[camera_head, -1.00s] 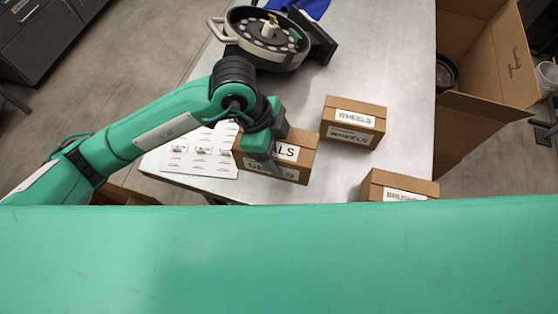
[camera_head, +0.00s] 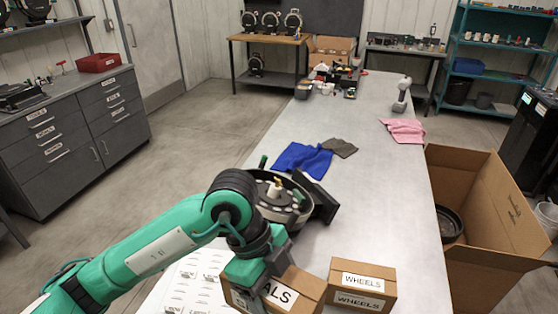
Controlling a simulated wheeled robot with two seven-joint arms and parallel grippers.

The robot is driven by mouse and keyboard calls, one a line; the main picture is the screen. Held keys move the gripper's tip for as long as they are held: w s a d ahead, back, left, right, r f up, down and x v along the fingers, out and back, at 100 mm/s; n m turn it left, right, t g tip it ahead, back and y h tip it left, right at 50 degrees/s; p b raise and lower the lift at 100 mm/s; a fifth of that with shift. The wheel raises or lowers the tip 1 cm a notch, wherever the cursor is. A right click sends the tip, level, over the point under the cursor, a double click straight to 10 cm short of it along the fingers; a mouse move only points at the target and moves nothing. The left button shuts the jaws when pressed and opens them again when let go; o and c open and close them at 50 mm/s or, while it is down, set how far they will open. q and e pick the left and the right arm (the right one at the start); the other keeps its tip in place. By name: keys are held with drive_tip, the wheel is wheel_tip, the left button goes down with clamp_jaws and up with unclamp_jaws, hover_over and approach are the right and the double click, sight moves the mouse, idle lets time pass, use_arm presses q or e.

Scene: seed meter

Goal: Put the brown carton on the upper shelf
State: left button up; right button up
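A brown carton labelled SEALS (camera_head: 306,287) sits on the near part of the long table, cut off by the bottom edge. A second brown carton, labelled WHEELS (camera_head: 377,272), stands just right of it. My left gripper (camera_head: 256,294) is at the left part of the SEALS carton and covers some of its label. Its fingertips are partly hidden, so I cannot tell whether it grips the carton. My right gripper is not in view. A wall shelf (camera_head: 50,28) shows at the upper left, and a teal shelf unit (camera_head: 508,42) stands at the far right.
A round seed meter (camera_head: 283,212) lies behind my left wrist. A blue cloth (camera_head: 302,160) and a pink cloth (camera_head: 402,131) lie on the table (camera_head: 370,190). A large open box (camera_head: 488,200) stands at the right. Open floor (camera_head: 200,130) lies left of the table.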

use_arm(q)
drive_tip(key=a+m, duration=0.1)
drive_tip(key=m, duration=0.1)
drive_tip(key=w+m+g+y, duration=0.1)
drive_tip(key=m, duration=0.1)
drive_tip(key=w+a+f+m+g+y, duration=0.1)
drive_tip(key=m, duration=0.2)
drive_tip(key=shift+w+a+f, duration=0.1)
drive_tip(key=shift+w+a, duration=0.15)
drive_tip(key=shift+a, duration=0.1)
drive_tip(key=m, duration=0.2)
drive_tip(key=w+a+m+y, duration=0.1)
drive_tip(key=m, duration=0.1)
drive_tip(key=a+f+m+y, duration=0.1)
drive_tip(key=shift+w+a+m, duration=0.2)
drive_tip(key=shift+w+m, duration=0.2)
drive_tip(key=w+a+f+m+t, duration=0.1)
drive_tip(key=a+m, duration=0.4)
drive_tip(key=m, duration=0.6)
drive_tip(key=w+a+m+t, duration=0.4)
drive_tip(key=a+m, duration=0.1)
drive_tip(key=m, duration=0.7)
drive_tip(key=w+a+f+m+t, duration=0.1)
drive_tip(key=a+m, duration=0.4)
drive_tip(key=m, duration=0.7)
drive_tip(key=w+t, duration=0.1)
drive_tip(key=t, duration=0.1)
drive_tip(key=shift+w+a+f+t, duration=0.15)
drive_tip(key=shift+a+f+t, duration=0.15)
drive_tip(key=shift+a, duration=0.1)
